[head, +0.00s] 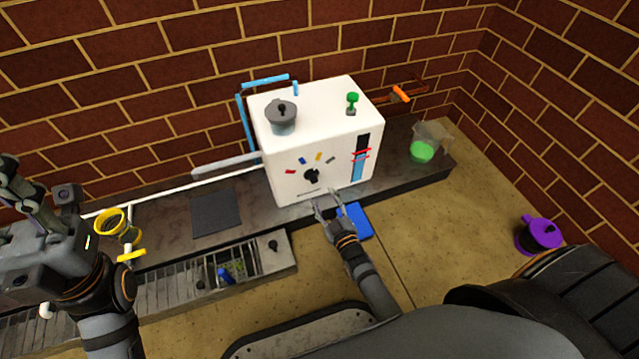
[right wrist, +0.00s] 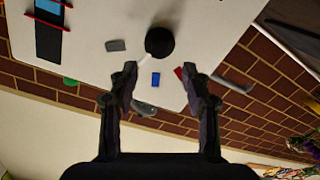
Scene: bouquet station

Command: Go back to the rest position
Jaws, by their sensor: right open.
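My right gripper (head: 328,198) is open and empty, in front of the lower front face of a white box-shaped machine (head: 285,180). In the right wrist view the two fingers of this gripper (right wrist: 160,82) stand apart. The black knob (right wrist: 160,42) of the machine shows beyond them, with a gap between; the knob also shows in the head view (head: 311,176). My left gripper (head: 22,185) is at the far left, its fingers pointing up, and I cannot tell whether it is open. The rest position itself is not marked in view.
A blue block (head: 356,222) lies close beside my right gripper. A grey lidded pot (head: 281,118) and a green knob (head: 352,99) are on top of the machine. A clear container with green contents (head: 422,151) stands right. Yellow rings (head: 109,221) are near my left arm. A purple pot (head: 541,233) stands far right.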

